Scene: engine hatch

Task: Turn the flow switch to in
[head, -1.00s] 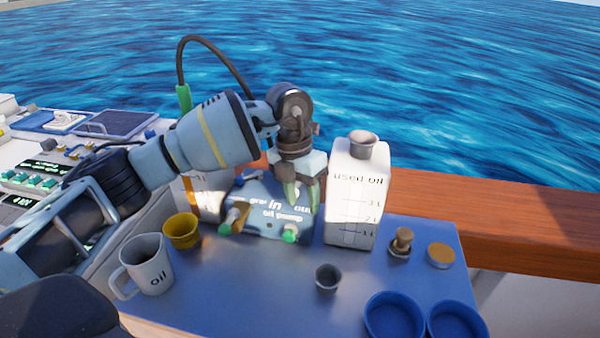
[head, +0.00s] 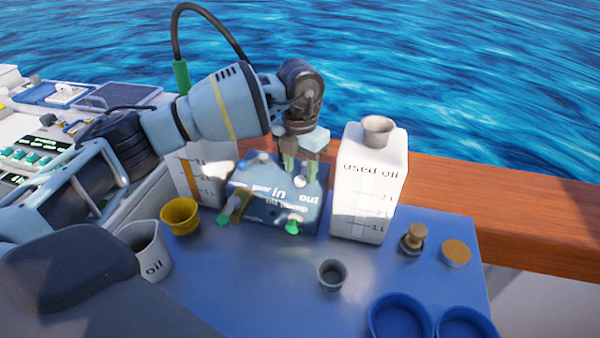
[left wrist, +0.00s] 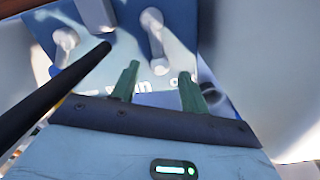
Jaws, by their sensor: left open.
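The oil pump (head: 262,212) is a blue box marked "in", "out" and "oil pump", at the back of the blue table. A pale lever (left wrist: 157,42), apparently the flow switch, shows in the left wrist view near the "in" and "o" lettering; its rounded end (head: 299,181) shows in the head view. Whether it points to in or out I cannot tell. My left gripper (head: 300,170) is open and empty over the pump's top. In the left wrist view its green fingertips (left wrist: 158,72) lie either side of the lever's lower end; contact is unclear. My right gripper is out of view.
A white "used oil" container (head: 368,185) stands close right of the pump, another container (head: 204,182) behind left. A second pale knob (left wrist: 65,40) is on the pump. A yellow cup (head: 180,216), oil mug (head: 148,248) and small grey cup (head: 332,275) stand in front.

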